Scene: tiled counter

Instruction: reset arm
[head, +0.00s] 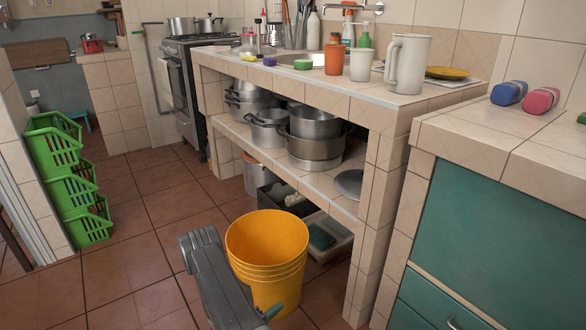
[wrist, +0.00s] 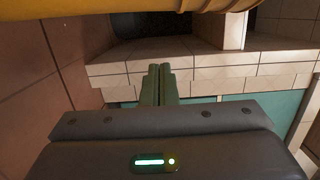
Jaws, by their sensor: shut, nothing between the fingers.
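My gripper (wrist: 158,68) shows in the wrist view with its two dark green fingers together and nothing between them. In the head view my grey arm reaches up from the bottom edge in front of the yellow bucket, and my gripper's fingers (head: 273,311) show small and dark at the bucket's lower front. The yellow bucket (head: 267,245) stands on the floor, upright, and looks empty. In the wrist view part of the bucket (wrist: 150,5) crosses the top edge, beyond the fingertips. I cannot tell whether the arm touches it.
A tiled counter (head: 390,105) holds a white pitcher (head: 407,64), bottles and a cup, with pots (head: 316,135) on its shelf. A teal cabinet (head: 490,235) stands at right. Green crates (head: 68,190) are stacked at left. The tiled floor (head: 140,250) between is clear.

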